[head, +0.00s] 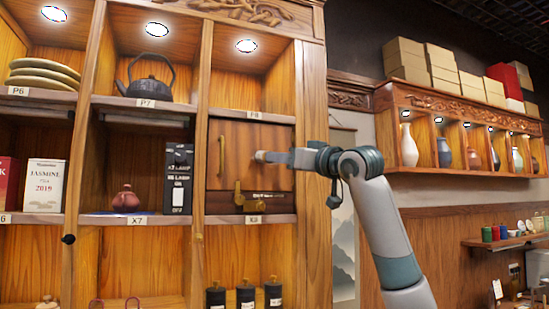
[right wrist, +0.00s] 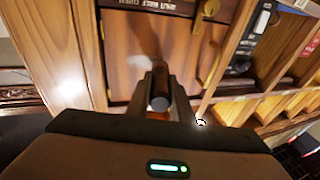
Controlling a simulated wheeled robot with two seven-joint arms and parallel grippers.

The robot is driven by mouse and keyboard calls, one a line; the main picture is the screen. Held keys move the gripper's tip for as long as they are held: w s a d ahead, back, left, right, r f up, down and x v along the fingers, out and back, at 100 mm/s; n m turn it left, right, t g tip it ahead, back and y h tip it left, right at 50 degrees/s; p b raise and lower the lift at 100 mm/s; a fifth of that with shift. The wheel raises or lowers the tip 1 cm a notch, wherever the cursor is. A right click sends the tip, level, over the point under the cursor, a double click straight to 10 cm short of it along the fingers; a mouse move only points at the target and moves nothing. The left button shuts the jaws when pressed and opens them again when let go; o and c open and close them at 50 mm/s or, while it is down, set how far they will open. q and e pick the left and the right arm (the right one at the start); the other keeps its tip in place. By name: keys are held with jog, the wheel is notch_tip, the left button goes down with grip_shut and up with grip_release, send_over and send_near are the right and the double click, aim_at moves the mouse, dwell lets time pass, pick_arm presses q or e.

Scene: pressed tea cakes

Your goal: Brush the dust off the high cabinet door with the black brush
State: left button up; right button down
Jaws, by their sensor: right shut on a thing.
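The high cabinet door (head: 247,135) is a brown wooden panel, shut, with a brass handle (head: 221,155) at its left. My right gripper (head: 276,157) is in front of the door's right half. In the right wrist view the right gripper (right wrist: 164,92) is shut on the black brush (right wrist: 160,103), whose dark round handle end shows between the fingers. The brush's far end is mostly hidden, and I cannot tell whether it touches the door. The door (right wrist: 122,62) also shows there, upside down, with a greyish blurred patch. My left gripper is not in view.
A black box (head: 179,180) stands left of the door, and a dark kettle (head: 151,80) sits on the upper left shelf. A vase shelf (head: 450,172) is at the right.

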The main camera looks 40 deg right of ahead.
jog(key=shift+s+d, duration=0.15)
jog(key=shift+d, duration=0.3)
jog(key=shift+s+d+p, duration=0.15)
jog(key=shift+d+p, duration=0.1)
jog(key=shift+d, duration=0.6)
jog(key=shift+s+d+p, duration=0.15)
jog(key=shift+d+p, duration=0.1)
jog(key=shift+d, duration=0.55)
jog(key=shift+d, duration=0.1)
jog(key=shift+s+d+p, duration=0.2)
jog(key=shift+d+p, duration=0.1)
jog(key=shift+d, duration=0.45)
jog(key=shift+s+d+p, duration=0.2)
jog(key=shift+d+p, duration=0.05)
jog(key=shift+d, duration=0.5)
